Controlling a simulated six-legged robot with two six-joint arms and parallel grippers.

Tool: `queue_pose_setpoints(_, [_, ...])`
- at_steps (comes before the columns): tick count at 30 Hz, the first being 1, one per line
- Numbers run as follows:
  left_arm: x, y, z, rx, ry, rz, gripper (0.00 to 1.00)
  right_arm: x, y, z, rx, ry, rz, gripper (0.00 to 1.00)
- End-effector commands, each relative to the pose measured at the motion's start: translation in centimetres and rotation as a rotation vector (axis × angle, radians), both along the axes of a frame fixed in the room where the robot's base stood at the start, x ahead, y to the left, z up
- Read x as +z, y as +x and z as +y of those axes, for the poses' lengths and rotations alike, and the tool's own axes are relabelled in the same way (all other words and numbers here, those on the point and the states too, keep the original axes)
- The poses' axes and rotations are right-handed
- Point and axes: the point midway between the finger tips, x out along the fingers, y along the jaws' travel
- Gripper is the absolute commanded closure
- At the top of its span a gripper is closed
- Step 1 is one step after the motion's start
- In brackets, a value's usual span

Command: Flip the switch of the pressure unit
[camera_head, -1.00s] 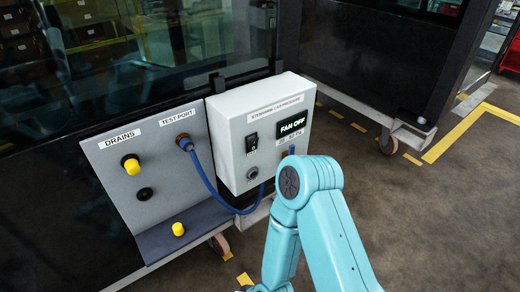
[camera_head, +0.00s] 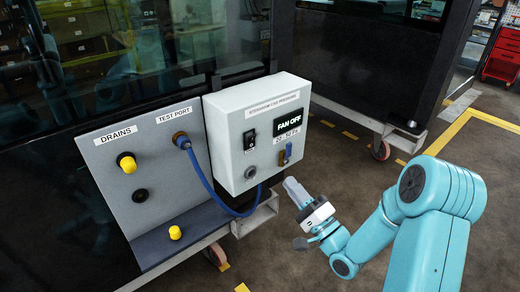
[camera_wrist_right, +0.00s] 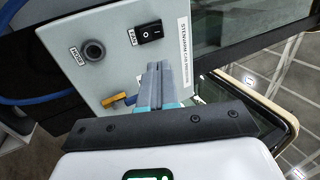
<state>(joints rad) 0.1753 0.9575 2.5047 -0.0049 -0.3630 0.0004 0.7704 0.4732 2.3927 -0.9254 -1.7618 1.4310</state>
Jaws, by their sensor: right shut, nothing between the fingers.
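The switch also shows in the right wrist view (camera_wrist_right: 150,32), beyond the fingertips. My right gripper (camera_head: 291,186) is shut and empty, below and right of the unit's front. In the right wrist view the gripper's fingers (camera_wrist_right: 159,72) are together, pointing toward the panel and apart from the switch. My left gripper is not in view.
A round port (camera_head: 251,172) sits below the switch. A blue hose (camera_head: 197,168) runs from the test port on the drains panel (camera_head: 110,160). Floor at right is open.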

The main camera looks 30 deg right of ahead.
Motion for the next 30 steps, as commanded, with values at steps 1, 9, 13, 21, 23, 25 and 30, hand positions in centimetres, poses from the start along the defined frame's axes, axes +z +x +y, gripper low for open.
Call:
queue_pose_setpoints(1, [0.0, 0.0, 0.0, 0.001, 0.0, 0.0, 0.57, 0.0, 0.0, 0.0, 0.001, 0.0, 0.0, 1.0])
queue_pose_setpoints(9, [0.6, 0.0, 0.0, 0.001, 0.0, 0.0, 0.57, 0.8, 1.4, 0.3, 0.003, -0.001, 0.0, 1.0])
queue_pose_setpoints(13, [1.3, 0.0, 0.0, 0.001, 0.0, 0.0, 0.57, 1.9, 3.7, 0.6, 0.004, 0.0, -0.002, 1.0])
queue_pose_setpoints(21, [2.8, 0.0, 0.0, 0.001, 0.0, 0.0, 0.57, 4.1, 8.9, 1.1, 0.002, -0.001, -0.001, 1.0])
queue_pose_setpoints(23, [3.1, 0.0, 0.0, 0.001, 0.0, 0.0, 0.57, 4.6, 9.9, 1.2, 0.001, 0.001, -0.001, 1.0])
queue_pose_setpoints(25, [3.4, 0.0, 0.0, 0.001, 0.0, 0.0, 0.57, 4.9, 10.9, 1.3, 0.002, 0.001, 0.001, 1.0])
queue_pose_setpoints(30, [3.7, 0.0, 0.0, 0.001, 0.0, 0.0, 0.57, 5.4, 12.4, 1.3, -0.001, 0.001, 0.001, 1.0])
